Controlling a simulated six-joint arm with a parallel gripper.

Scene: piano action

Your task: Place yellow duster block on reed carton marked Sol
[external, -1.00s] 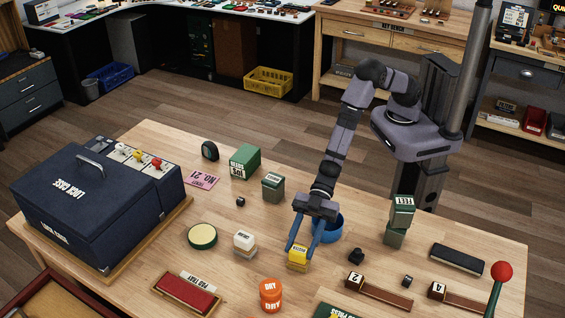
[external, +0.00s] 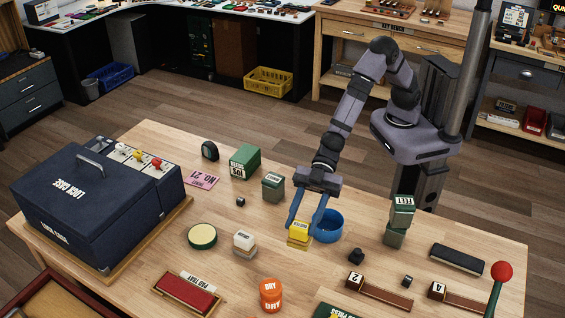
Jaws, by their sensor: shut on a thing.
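The yellow duster block (external: 299,229) is between the blue fingers of my gripper (external: 304,220), which is shut on it. A paler layer shows directly under the yellow part; I cannot tell whether it is part of the same block. The held block is in front of and left of a blue bowl (external: 328,228). Several green cartons stand on the table: one (external: 245,162) at the back, a smaller one (external: 273,187) nearer, and a stacked pair (external: 400,222) at the right. Their lettering is too small to tell which is marked Sol.
A white-topped block (external: 244,241) and a round tin (external: 202,236) stand left of my gripper. An orange jar (external: 270,294) and a red tray (external: 188,294) are in front. A dark case (external: 95,210) fills the left side. A black bar (external: 457,260) lies at the right.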

